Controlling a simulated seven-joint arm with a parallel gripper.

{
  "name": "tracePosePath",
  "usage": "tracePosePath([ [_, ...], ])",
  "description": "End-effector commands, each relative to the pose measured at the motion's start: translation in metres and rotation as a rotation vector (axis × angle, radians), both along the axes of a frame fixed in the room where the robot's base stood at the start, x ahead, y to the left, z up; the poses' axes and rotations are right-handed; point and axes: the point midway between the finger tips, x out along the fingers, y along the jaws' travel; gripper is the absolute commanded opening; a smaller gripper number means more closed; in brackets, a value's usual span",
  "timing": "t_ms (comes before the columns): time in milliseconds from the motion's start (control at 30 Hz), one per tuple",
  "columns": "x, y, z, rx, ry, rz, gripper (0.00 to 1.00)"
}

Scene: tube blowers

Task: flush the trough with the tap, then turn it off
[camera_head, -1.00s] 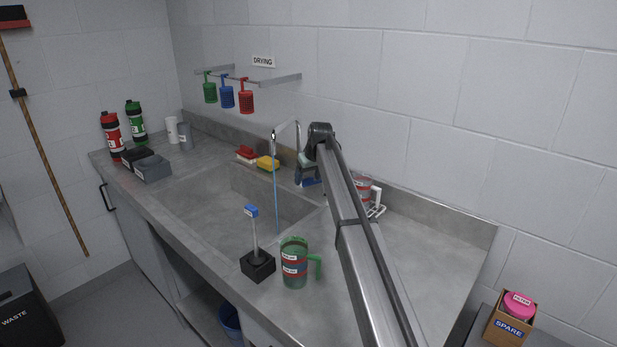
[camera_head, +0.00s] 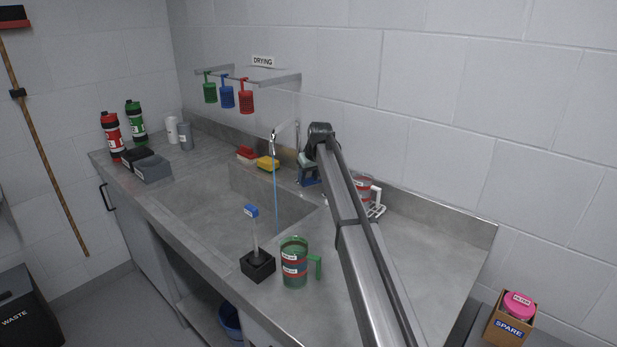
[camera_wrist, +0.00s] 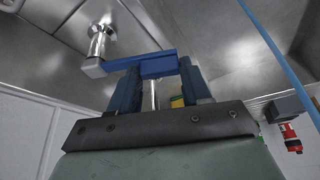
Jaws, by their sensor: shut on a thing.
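The tap (camera_head: 285,126) stands at the back of the trough, and a thin blue stream of water (camera_head: 275,190) falls from its spout into the trough (camera_head: 190,206). The stream also crosses the right of the wrist view (camera_wrist: 279,50). In the wrist view my gripper (camera_wrist: 158,80) is shut on the tap's blue lever (camera_wrist: 140,61), with a dark blue finger on each side of its end. In the head view my arm hides much of the tap's base and the gripper.
A green-handled jug (camera_head: 294,262) and a black block with a blue-topped post (camera_head: 258,265) stand at the trough's near right edge. A clear jug (camera_head: 362,187) sits on a white rack right of my arm.

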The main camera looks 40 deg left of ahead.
Motion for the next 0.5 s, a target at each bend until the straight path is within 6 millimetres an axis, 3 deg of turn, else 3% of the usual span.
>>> tracePosePath([
  [267,0.0,-0.003,0.0,-0.001,0.001,0.024,0.0],
  [500,-0.003,-0.018,0.0,0.0,0.002,0.198,0.0],
])
